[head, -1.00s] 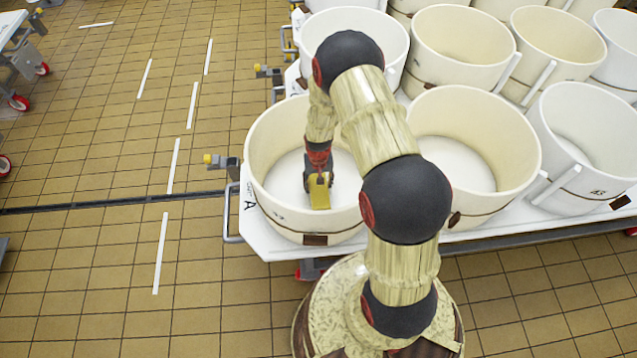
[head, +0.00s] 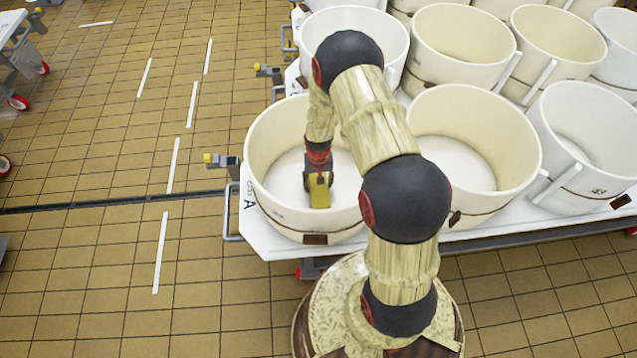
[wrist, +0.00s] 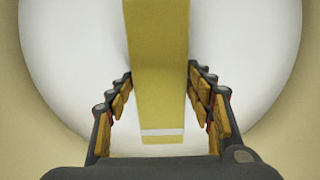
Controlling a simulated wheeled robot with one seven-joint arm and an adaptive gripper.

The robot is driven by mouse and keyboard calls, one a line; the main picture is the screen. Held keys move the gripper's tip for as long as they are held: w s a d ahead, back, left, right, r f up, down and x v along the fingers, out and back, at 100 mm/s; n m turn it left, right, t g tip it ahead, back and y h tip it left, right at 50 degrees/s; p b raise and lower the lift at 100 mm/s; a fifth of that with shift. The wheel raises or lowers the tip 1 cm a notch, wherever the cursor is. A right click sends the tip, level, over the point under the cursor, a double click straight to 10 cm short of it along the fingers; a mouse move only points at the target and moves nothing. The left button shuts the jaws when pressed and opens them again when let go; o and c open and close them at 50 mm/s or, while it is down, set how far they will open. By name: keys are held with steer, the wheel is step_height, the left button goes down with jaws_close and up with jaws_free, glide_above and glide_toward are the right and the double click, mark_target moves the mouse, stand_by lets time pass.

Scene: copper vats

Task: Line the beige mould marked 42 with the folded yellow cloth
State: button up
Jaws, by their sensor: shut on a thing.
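A round beige mould (head: 262,160) stands at the near left corner of the white table. It has a brown label low on its front, and its small marking is too small to read. In the wrist view the cloth (wrist: 158,95) lies between the two fingers of my gripper (wrist: 160,74). The mould's white floor (wrist: 250,60) shows around it. I cannot tell whether the cloth touches the floor.
Another mould (head: 510,135) stands close on the right, with several more behind and beyond it. The white table's edge (head: 500,237) runs along the front, marked A at its left corner.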

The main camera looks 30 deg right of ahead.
steer(key=shift+f+b, duration=0.4)
steer(key=shift+f, duration=0.3)
stand_by(0.4)
steer(key=shift+s+f, duration=0.1)
steer(key=shift+f, duration=0.05)
stand_by(1.2)
steer(key=o, duration=1.4)
step_height(320, 180, up, 12)
